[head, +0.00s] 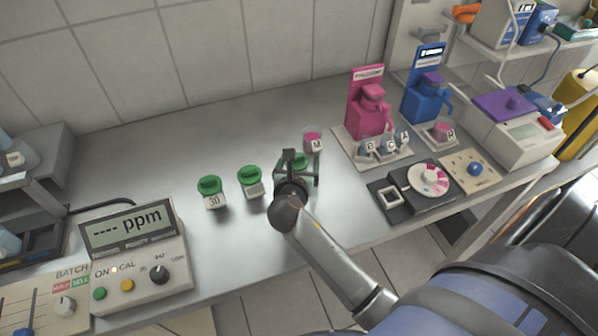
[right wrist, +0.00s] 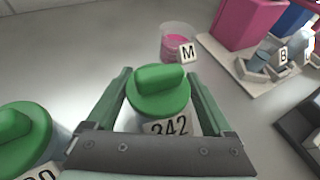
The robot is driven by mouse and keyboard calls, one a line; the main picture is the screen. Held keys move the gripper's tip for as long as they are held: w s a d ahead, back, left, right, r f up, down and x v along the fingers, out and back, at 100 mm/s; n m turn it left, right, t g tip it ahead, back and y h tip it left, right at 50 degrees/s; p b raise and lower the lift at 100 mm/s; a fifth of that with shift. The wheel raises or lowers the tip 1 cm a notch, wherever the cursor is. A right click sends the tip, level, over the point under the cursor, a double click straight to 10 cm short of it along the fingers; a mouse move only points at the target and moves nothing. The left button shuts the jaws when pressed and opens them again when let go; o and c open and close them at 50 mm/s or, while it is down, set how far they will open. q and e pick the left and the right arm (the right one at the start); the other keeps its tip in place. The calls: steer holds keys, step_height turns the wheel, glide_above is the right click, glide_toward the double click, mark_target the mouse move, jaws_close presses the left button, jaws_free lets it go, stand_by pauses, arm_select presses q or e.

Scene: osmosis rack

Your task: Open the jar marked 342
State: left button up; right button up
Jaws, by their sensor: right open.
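The jar marked 342 (right wrist: 170,127) stands upright with its green knobbed lid (right wrist: 158,92) on, in the right wrist view. My right gripper (right wrist: 158,74) is open, with one finger on each side of the lid and a visible gap on both sides. In the head view the gripper (head: 298,168) covers much of this jar, and part of its green lid (head: 300,158) shows behind. My left gripper is not in view.
A pink cup marked M (head: 312,141) stands just behind the jar. Pink (head: 370,105) and blue (head: 427,98) dispensers stand at the back right. A ppm meter (head: 132,252) is at the front left.

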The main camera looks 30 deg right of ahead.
steer(key=c, duration=1.2)
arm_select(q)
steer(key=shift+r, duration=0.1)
arm_select(e)
steer(key=shift+r, duration=0.1)
